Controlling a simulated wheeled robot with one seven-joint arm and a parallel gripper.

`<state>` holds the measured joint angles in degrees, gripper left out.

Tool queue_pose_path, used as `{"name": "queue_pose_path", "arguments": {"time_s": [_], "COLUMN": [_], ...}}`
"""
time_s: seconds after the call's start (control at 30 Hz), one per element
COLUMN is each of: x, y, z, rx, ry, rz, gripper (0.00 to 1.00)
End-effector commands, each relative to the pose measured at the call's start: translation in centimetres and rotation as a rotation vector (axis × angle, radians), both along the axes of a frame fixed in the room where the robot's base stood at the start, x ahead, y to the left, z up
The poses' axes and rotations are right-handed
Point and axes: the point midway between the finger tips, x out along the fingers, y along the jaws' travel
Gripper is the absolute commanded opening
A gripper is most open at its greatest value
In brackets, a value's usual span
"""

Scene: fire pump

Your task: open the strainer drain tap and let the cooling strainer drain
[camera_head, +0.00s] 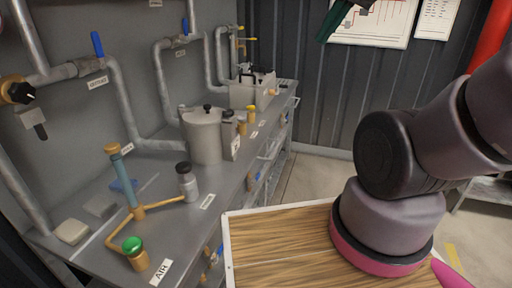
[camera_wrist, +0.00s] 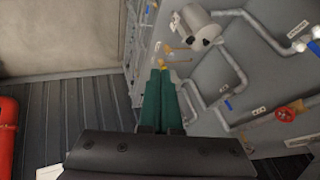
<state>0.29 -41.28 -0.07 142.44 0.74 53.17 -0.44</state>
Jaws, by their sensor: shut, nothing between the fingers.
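In the head view a grey lidded pot (camera_head: 203,137) stands on the grey bench, with a grey box-shaped vessel (camera_head: 250,92) farther back. I cannot tell for certain which is the cooling strainer; most labels are too small to read. Small yellow-handled taps (camera_head: 246,40) sit on the far pipe, and they seem to show in the wrist view (camera_wrist: 178,50) just beyond my fingertips. My gripper (camera_wrist: 161,72) has dark green fingers, closed together and empty. In the head view its fingers (camera_head: 334,20) are at the top, near the posters. I see no contact with a tap.
Blue-handled valves (camera_head: 97,44) and grey pipes run along the left wall. A green-capped brass fitting (camera_head: 134,250) and a small jar (camera_head: 187,182) stand at the front of the bench. A wooden board (camera_head: 275,250) lies below my arm. A red cylinder (camera_wrist: 8,125) is at left in the wrist view.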

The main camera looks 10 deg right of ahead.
Motion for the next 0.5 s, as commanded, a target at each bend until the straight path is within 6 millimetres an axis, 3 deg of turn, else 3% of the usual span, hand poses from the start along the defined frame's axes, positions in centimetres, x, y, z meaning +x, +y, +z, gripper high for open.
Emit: {"name": "queue_pose_path", "arguments": {"time_s": [0.5], "x": [9.2], "y": [2.2], "z": [-5.3], "rx": [0.275], "ry": [0.358], "rz": [-0.083], "gripper": [0.00]}}
